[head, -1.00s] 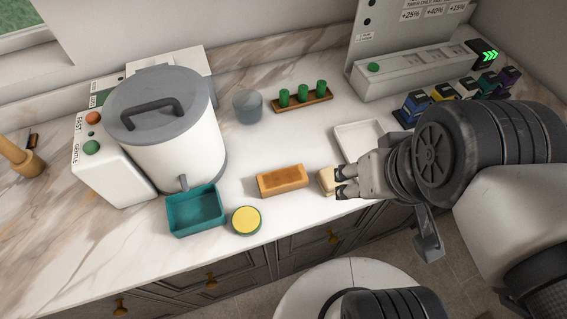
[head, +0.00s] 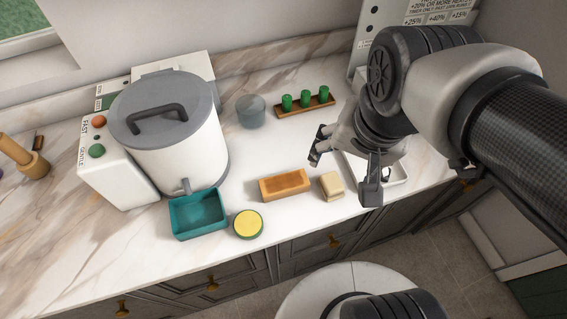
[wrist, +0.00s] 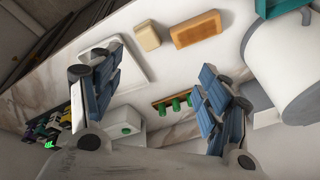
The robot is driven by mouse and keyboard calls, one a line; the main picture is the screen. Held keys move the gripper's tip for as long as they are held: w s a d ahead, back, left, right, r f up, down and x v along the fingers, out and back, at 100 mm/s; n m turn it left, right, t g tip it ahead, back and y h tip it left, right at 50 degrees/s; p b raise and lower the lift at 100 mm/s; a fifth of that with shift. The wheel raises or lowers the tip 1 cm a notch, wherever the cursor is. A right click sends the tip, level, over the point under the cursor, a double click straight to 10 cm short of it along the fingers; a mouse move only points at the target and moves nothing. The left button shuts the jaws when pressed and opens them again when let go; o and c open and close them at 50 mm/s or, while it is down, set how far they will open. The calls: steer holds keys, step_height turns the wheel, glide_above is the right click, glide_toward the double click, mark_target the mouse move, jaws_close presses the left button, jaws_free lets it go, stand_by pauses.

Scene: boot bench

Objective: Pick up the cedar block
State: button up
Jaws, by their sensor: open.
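A small pale tan block, which I take for the cedar block (head: 331,186), lies on the white marble counter near its front edge. In the wrist view the tan block (wrist: 147,36) is at the top, beyond the fingers. My gripper (head: 318,146) is open, with its fingers above the counter, behind the tan block and apart from it. In the wrist view my gripper (wrist: 160,65) shows both fingers spread wide with nothing between them. A longer orange-brown block (head: 285,185) lies just left of the tan block, with a small gap.
A white tray (head: 398,180) sits partly hidden under my arm. A teal bin (head: 198,214), a round yellow-topped tin (head: 248,224) and a large lidded pot (head: 172,150) stand left. A rack with green pegs (head: 305,105) and a grey cup (head: 251,110) are behind.

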steer(key=w+a+f+m+g+p, duration=0.1)
steer(key=w+a+f+m+g, duration=0.15)
steer(key=w+a+m, duration=0.4)
steer(key=m, duration=0.4)
glide_above(284, 182)
step_height(284, 182, down, 5)
steer(key=shift+g, duration=0.35)
step_height(284, 182, down, 13)
steer(key=b, duration=0.3)
steer(key=shift+w+a+r, duration=0.1)
steer(key=shift+a+r, duration=0.05)
steer(key=shift+f+b, duration=1.4)
steer(key=shift+f, duration=1.3)
steer(key=shift+r, duration=0.1)
steer(key=c, duration=1.3)
